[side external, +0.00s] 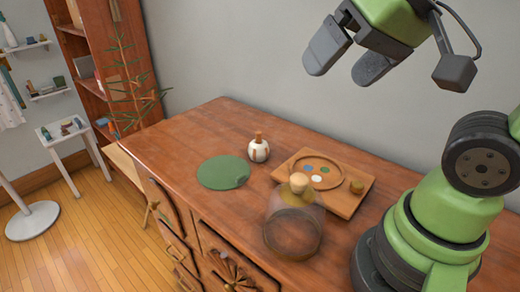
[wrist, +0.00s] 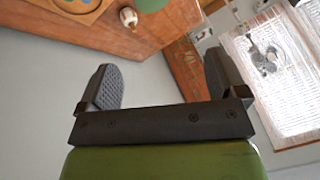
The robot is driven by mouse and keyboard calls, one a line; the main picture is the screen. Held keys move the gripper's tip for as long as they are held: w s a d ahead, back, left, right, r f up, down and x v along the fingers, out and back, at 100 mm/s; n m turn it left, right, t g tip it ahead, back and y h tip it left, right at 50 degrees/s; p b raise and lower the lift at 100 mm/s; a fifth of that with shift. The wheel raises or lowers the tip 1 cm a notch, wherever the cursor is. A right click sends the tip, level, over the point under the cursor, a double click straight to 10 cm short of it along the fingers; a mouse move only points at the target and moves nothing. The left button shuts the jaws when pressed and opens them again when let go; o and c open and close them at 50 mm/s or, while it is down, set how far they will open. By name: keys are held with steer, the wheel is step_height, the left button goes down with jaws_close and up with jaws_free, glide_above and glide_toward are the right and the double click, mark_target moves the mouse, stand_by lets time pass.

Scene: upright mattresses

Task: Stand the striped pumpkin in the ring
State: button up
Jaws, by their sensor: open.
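The striped pumpkin (side external: 259,152), small, round and white with brown stripes and a brown stem, stands upright on the wooden cabinet top. It also shows at the top of the wrist view (wrist: 129,17). A round raised wooden ring (side external: 340,181) lies on a square wooden board right of the pumpkin, with small blue, green, white and orange-brown discs inside it. My gripper (side external: 348,64) is open and empty, high above the cabinet and well apart from both. Its two dark fingers spread wide in the wrist view (wrist: 162,82).
A flat green round mat (side external: 222,172) lies left of the pumpkin. A clear glass jar (side external: 292,232) with a knobbed top stands in front of the board (side external: 347,207) and partly overlaps it in view. A small brown knob (side external: 357,187) sits at the board's right.

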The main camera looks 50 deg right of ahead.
steer(key=w+d+f+m+g+h, duration=0.1)
steer(key=w+d+f+h, duration=0.2)
steer(key=w, duration=0.6)
steer(key=g, duration=0.2)
glide_toward(260, 137)
steer(key=shift+m, duration=0.4)
steer(key=x, duration=0.6)
steer(key=shift+s+f, duration=0.1)
steer(key=shift+f, duration=0.15)
steer(key=shift+x, duration=2.8)
steer(key=shift+r, duration=0.1)
steer(key=c, duration=1.2)
step_height(260, 137, up, 9)
steer(key=shift+r, duration=0.1)
steer(key=shift+r+h, duration=0.25)
steer(key=shift+h, duration=0.05)
steer(key=s+d+r+m+g+h, duration=0.1)
steer(key=s+m+g, duration=0.2)
steer(key=s+m, duration=0.55)
steer(key=s+d+r+m+g, duration=0.1)
steer(key=s+r+m+g, duration=0.15)
steer(key=s+m, duration=0.6)
steer(key=shift+m+g, duration=0.35)
steer(key=shift+m, duration=0.15)
steer(key=shift+w+d+f, duration=0.1)
steer(key=shift+w+f, duration=0.05)
steer(key=shift+f, duration=2.45)
steer(key=shift+w+d+f, duration=0.1)
steer(key=shift+w+f, duration=0.05)
steer(key=shift+f, duration=2.45)
